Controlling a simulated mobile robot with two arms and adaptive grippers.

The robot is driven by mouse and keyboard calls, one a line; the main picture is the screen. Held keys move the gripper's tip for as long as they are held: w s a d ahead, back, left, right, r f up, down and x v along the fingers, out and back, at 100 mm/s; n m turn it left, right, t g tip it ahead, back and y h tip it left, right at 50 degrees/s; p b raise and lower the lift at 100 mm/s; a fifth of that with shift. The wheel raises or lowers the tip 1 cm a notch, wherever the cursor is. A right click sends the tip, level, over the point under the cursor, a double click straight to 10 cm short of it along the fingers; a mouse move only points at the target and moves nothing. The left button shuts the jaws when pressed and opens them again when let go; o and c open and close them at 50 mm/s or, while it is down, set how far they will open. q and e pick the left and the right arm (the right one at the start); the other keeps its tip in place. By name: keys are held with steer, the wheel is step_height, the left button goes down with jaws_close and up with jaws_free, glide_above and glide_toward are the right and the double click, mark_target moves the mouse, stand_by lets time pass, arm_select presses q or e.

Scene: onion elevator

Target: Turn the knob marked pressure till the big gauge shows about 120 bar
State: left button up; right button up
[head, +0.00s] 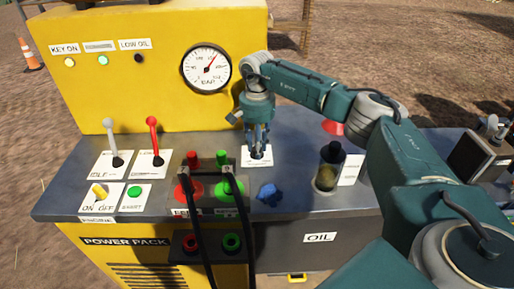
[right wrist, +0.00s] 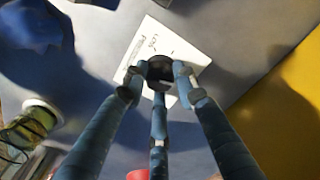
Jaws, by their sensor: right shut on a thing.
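The big round gauge (head: 207,69) is white with a dark rim, on the yellow panel, left of my right wrist. Its red needle points up and slightly right; the numbers are too small to read surely. The knob (right wrist: 158,68) is small and black, on a white label plate (head: 257,155) on the grey top. My right gripper (head: 259,147) points straight down over the plate and is shut on the knob, with fingers around it in the right wrist view (right wrist: 159,80). In the head view the fingers hide most of the knob. My left gripper is not in view.
Left of the knob stand red and green hose couplings (head: 207,190) with black hoses. A blue knob (head: 269,194) sits in front, a dark-capped clear container (head: 329,166) at right.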

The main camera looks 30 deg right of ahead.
steer(key=shift+w+d+r+n, duration=0.15)
steer(key=shift+d+n, duration=0.15)
steer(key=shift+n, duration=0.5)
steer(key=shift+w+r, duration=0.1)
steer(key=o, duration=1.1)
steer(key=shift+f, duration=0.2)
steer(key=shift+a+r, duration=0.1)
steer(key=shift+r, duration=0.35)
step_height(320, 180, up, 11)
steer(key=shift+r, duration=0.1)
